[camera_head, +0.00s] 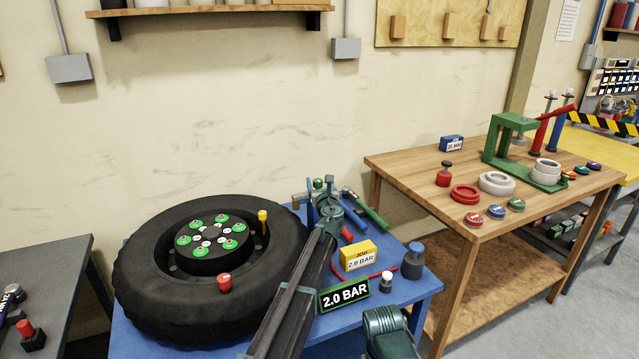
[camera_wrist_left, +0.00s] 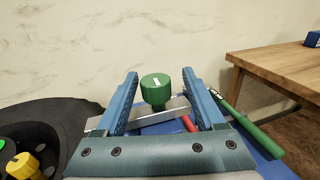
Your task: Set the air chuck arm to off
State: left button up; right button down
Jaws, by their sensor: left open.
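My left gripper (camera_head: 321,191) is open over the back of the blue bench. In the left wrist view its two blue fingers (camera_wrist_left: 160,76) stand on either side of a green knob (camera_wrist_left: 156,92) with a white mark on top. The knob sits on a pale grey bar (camera_wrist_left: 172,110), and I see gaps between it and both fingers. The knob (camera_head: 318,183) also shows small at the gripper in the head view. A green handle (camera_head: 371,213) lies to the right; I cannot tell which part is the air chuck arm. My right gripper is not in view.
A tyre with a green-nutted hub (camera_head: 160,285) fills the blue bench's (camera_head: 405,296) left. A yellow box (camera_head: 358,255), a "2.0 BAR" sign (camera_head: 344,295) and a blue-capped weight (camera_head: 413,262) stand near the gripper. A wooden table (camera_head: 420,185) with a green press stands right.

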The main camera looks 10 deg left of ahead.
pick_arm(q)
jog(key=v, duration=1.3)
jog(key=shift+s+d, duration=0.15)
jog(key=shift+s, duration=0.1)
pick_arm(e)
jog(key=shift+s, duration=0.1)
